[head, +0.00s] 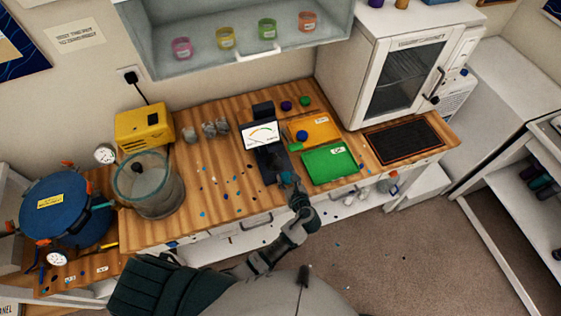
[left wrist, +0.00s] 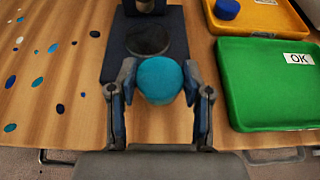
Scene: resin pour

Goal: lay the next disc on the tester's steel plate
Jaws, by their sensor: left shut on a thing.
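The tester (head: 262,136), with a white dial face and a dark base, stands mid-bench. Its round dark steel plate (left wrist: 148,40) looks bare in the left wrist view. My left gripper (head: 288,182) is over the front end of the tester's base. In the left wrist view my left gripper (left wrist: 160,88) is shut on a thick teal disc (left wrist: 160,76), held between the fingertips. The disc appears just in front of the plate, not over it; its height above the base is hard to tell. My right gripper is not in view.
Right of the tester are a green tray (head: 330,168) marked OK and an orange tray (head: 322,127) with a blue disc (head: 302,135). Purple (head: 286,105) and green (head: 305,101) pieces lie behind. A glass vessel (head: 148,190) stands left. Coloured spots dot the bench between.

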